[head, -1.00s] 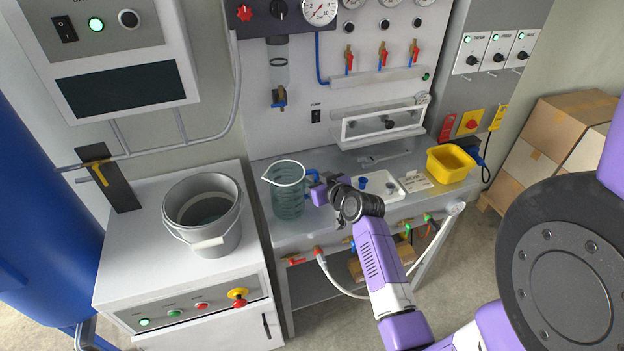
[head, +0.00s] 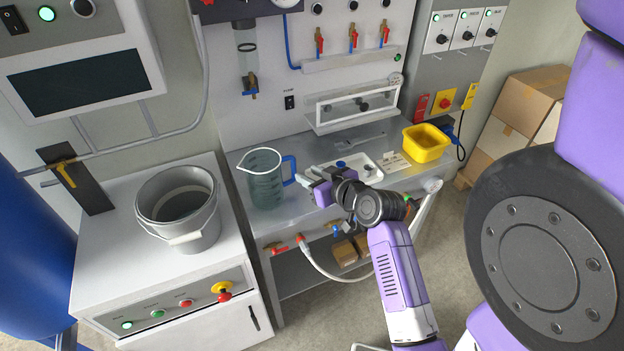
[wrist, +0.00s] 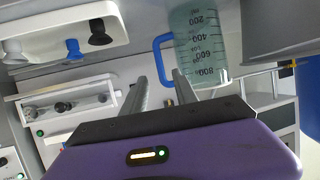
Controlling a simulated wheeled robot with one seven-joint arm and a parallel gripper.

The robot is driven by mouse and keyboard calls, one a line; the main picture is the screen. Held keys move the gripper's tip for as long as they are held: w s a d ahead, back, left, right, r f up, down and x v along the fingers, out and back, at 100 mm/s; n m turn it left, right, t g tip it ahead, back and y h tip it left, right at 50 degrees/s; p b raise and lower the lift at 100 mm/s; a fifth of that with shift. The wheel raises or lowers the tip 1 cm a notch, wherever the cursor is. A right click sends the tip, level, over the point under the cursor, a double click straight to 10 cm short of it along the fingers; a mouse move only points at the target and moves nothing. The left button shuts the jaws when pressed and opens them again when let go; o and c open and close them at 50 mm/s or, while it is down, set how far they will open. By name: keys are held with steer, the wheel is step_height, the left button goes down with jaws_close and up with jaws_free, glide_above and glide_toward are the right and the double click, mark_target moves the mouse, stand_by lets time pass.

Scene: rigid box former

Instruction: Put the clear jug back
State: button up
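The clear jug (head: 265,180) stands upright on the grey bench in the head view, near the bench's left end. It has a white rim and a blue handle (head: 289,170) on its right side. The jug also shows in the wrist view (wrist: 201,45), with dark volume marks and the blue handle (wrist: 163,60) toward the fingers. My gripper (head: 306,178) is just right of the handle in the head view. In the wrist view its two fingers (wrist: 170,88) are spread apart with nothing held between them.
A white tray (head: 368,176) with small blue and dark pieces lies behind my gripper. A yellow tub (head: 426,143) stands at the bench's right. A grey bucket (head: 180,213) stands on the white cabinet (head: 105,255) to the left. Valves and a hose line the bench's front edge.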

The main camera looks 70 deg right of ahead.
steer(key=s+a+f+n+t+y, duration=0.1)
steer(key=a+f, duration=0.1)
steer(key=a, duration=0.9)
steer(key=s+a+f+n+y, duration=0.1)
steer(key=a+f, duration=0.1)
steer(key=a, duration=0.9)
steer(key=s+a+r+n+t+y, duration=0.1)
steer(key=s+a+r+n+y, duration=0.1)
steer(key=a, duration=0.6)
steer(key=s+a+r+n+t+y, duration=0.2)
steer(key=s+a+r+n+y, duration=0.1)
steer(key=s+a+r, duration=0.3)
steer(key=s+a+y, duration=0.1)
steer(key=s+a, duration=0.1)
steer(key=s, duration=0.1)
steer(key=shift+r+n, duration=0.3)
steer(key=shift+r, duration=0.1)
